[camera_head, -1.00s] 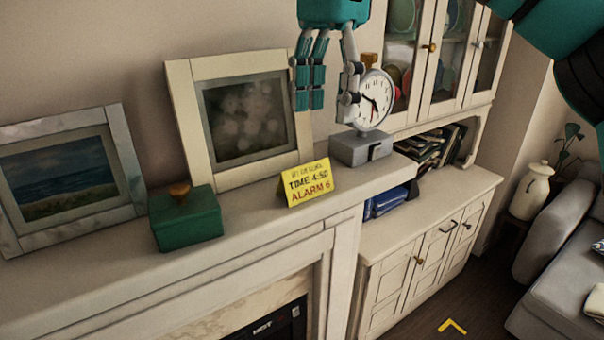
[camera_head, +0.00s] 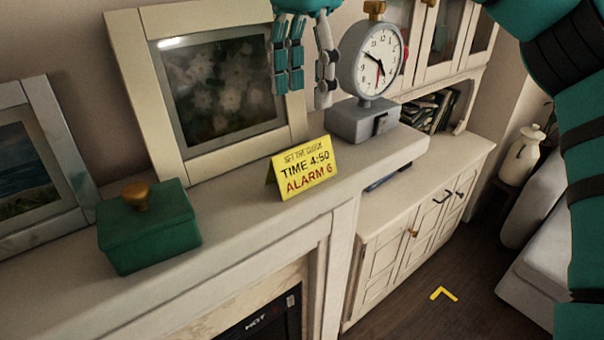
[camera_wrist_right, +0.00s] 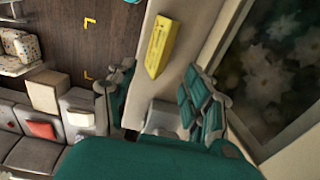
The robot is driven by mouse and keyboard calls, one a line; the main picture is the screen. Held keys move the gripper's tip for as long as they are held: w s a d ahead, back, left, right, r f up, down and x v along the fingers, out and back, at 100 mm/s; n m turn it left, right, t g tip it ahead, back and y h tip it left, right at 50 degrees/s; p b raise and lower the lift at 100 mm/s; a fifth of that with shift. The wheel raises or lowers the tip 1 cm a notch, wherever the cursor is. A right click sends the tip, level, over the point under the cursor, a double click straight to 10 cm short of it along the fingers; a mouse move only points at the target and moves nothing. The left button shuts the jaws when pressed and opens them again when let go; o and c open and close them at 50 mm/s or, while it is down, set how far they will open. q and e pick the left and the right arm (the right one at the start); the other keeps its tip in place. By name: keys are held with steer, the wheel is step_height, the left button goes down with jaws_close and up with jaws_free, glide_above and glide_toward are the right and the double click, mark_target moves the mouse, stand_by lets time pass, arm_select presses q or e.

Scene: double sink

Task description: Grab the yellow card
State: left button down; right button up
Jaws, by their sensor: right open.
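The yellow card (camera_head: 303,167) is a folded tent card with "SET THE CLOCK, TIME 4:50, ALARM 6" printed on it. It stands upright on the white mantel shelf (camera_head: 235,193), near its front edge. My right gripper (camera_head: 308,92) hangs above and behind the card, open and empty, in front of the framed picture's right side and left of the clock. In the right wrist view the card (camera_wrist_right: 160,46) lies beyond the spread fingers (camera_wrist_right: 160,98), apart from them. My left gripper is not in view.
A grey clock (camera_head: 371,62) on a block base stands right of the card. A green box (camera_head: 150,235) with a gold knob sits to the left. A large framed picture (camera_head: 130,60) leans behind. A white cabinet (camera_head: 400,235) stands below right.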

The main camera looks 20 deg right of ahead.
mark_target(302, 144)
steer(key=f, duration=0.3)
steer(key=shift+w+f, duration=0.15)
steer(key=shift+w, duration=0.1)
steer(key=shift+f, duration=0.5)
steer(key=shift+s+f, duration=0.1)
steer(key=shift+f, duration=0.1)
steer(key=shift+a+f, duration=0.1)
steer(key=shift+f, duration=2.25)
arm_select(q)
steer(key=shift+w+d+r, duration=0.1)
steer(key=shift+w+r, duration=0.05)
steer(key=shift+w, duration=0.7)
arm_select(e)
steer(key=shift+s, duration=0.1)
steer(key=shift+c, duration=1.1)
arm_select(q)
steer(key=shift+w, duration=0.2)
arm_select(e)
steer(key=c, duration=0.6)
